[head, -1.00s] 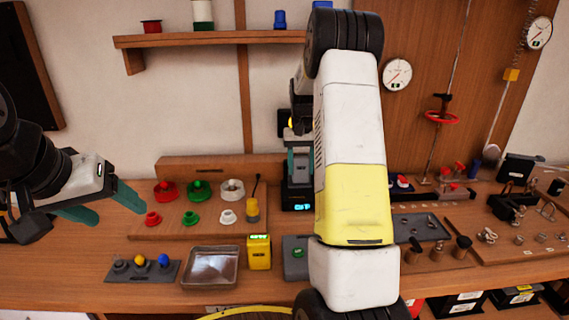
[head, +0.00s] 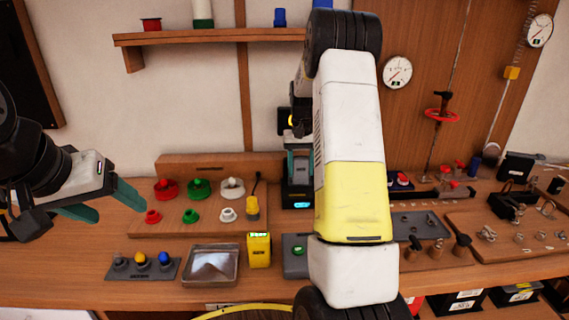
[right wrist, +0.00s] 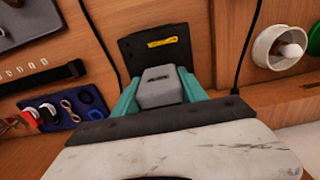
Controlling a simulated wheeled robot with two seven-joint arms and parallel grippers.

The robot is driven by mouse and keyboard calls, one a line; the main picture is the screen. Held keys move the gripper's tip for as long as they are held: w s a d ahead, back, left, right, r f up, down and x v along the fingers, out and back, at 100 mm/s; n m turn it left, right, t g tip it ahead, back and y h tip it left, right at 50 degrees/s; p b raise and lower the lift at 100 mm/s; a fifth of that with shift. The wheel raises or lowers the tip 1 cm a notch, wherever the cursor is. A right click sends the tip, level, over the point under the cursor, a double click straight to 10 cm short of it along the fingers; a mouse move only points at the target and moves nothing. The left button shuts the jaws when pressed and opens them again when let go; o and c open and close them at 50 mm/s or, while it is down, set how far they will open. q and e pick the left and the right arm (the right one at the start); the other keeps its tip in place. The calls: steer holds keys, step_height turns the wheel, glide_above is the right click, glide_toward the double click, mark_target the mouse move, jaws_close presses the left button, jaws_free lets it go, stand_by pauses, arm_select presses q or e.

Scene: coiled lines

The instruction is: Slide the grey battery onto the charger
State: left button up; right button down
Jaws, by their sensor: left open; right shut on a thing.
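The grey battery (right wrist: 160,88) sits between the two teal fingers of my right gripper (right wrist: 158,95) in the right wrist view. The gripper is shut on it. The dark charger (right wrist: 165,46), with a yellow label, is right behind the battery in that view. In the head view the charger (head: 299,203) stands on the bench with a small lit display, and my right gripper (head: 299,168) is just above it, partly hidden by my own arm. I cannot tell how far the battery is seated on the charger. My left gripper (head: 105,206) is open and empty at the left, above the bench.
A wooden board with red, green and white parts (head: 199,187) lies left of the charger. A metal tray (head: 211,279), a yellow box (head: 259,250) and a grey box with a green button (head: 295,262) stand in front. Cables run beside the charger in the right wrist view.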

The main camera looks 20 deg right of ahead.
steer(key=shift+f, duration=0.45)
steer(key=c, duration=0.6)
jaws_free()
steer(key=shift+o, duration=0.2)
steer(key=shift+r, duration=0.1)
step_height(320, 180, up, 8)
steer(key=shift+f, duration=0.2)
steer(key=shift+r, duration=0.1)
